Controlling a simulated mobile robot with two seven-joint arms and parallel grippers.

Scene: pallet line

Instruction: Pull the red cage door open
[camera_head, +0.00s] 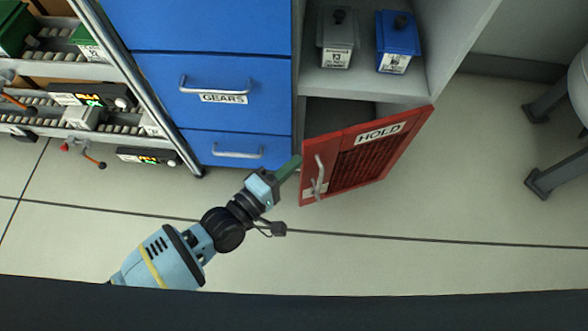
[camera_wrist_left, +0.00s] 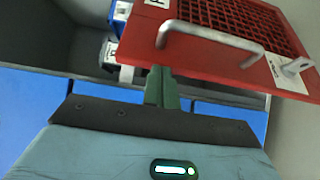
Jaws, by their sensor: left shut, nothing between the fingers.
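The red cage door (camera_head: 345,135), labelled HOLD and with a mesh panel, stands partly open at the lower part of the grey cabinet. A dark gap shows behind its upper edge. Its silver bar handle (camera_head: 319,174) is near its left edge; the handle also shows in the left wrist view (camera_wrist_left: 207,37). My left gripper (camera_head: 291,167) has its green fingers closed together with nothing between them. In the head view they are just left of the door's edge, apart from the handle. In the left wrist view the fingertips (camera_wrist_left: 162,78) point toward the opening beside the door. My right gripper is not seen.
A blue drawer cabinet (camera_head: 213,115) with a GEARS drawer adjoins on the left. A grey bin (camera_head: 337,37) and a blue bin (camera_head: 397,43) stand on the shelf above the door. Roller conveyors (camera_head: 75,110) are at far left. Floor in front is clear.

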